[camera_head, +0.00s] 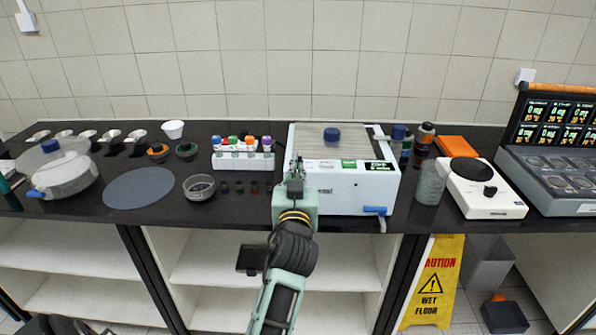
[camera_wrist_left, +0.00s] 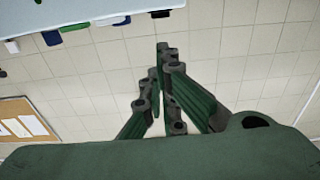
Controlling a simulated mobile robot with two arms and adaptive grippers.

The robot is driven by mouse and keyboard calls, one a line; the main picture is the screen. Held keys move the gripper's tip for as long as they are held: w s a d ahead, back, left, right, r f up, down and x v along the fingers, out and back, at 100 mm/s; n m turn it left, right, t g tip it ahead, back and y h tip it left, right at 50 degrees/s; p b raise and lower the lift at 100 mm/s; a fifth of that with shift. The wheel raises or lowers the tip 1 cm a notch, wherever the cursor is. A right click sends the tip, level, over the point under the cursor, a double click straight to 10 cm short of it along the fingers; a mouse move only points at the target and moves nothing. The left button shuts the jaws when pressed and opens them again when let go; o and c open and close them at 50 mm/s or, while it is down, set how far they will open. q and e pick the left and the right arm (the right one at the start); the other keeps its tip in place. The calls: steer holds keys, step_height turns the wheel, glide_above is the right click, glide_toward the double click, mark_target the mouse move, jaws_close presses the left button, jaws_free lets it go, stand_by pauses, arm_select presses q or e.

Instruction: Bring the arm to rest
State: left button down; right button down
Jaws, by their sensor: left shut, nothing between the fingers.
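My left arm (camera_head: 284,275) comes up from the bottom middle of the head view. Its gripper (camera_head: 296,168) points up in front of the left front corner of the white sieve shaker (camera_head: 345,188). In the left wrist view the dark green fingers (camera_wrist_left: 163,60) meet at their tips, with nothing between them, against a tiled wall. The gripper hides part of the shaker's left edge. Whether it touches the shaker, I cannot tell. My right gripper does not show.
A white rack (camera_head: 243,161) with coloured caps stands left of the shaker, with a sieve (camera_head: 199,187) and a grey round mat (camera_head: 139,188) farther left. A hot plate (camera_head: 485,200) stands to the right. Below the dark counter are open shelves and a yellow wet-floor sign (camera_head: 435,283).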

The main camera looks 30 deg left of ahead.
arm_select(q)
steer(key=w+d+f+m+g+h, duration=0.1)
steer(key=d+f+m+h, duration=0.15)
steer(key=f, duration=0.75)
steer(key=w+d+f+m+g+h, duration=0.15)
steer(key=d+f, duration=0.25)
steer(key=f, duration=0.5)
steer(key=s+d+f+m+g+h, duration=0.1)
steer(key=s+d+f, duration=0.15)
steer(key=f, duration=0.55)
steer(key=s+d+f+m+g+h, duration=0.1)
steer(key=s+d+f+h, duration=0.15)
steer(key=f, duration=0.55)
steer(key=s+d+f+m+g, duration=0.15)
steer(key=s+f, duration=0.25)
steer(key=f, duration=0.4)
steer(key=s+d+f+g+h, duration=0.2)
steer(key=s+f+g, duration=0.2)
steer(key=s+f, duration=1.35)
steer(key=s+a+f+g, duration=0.1)
steer(key=s+f, duration=0.3)
steer(key=s, duration=1)
steer(key=s+f+m+g, duration=0.1)
steer(key=s+f+g, duration=0.3)
steer(key=s, duration=0.9)
steer(key=shift+s+a+f, duration=0.35)
steer(key=shift+f, duration=0.35)
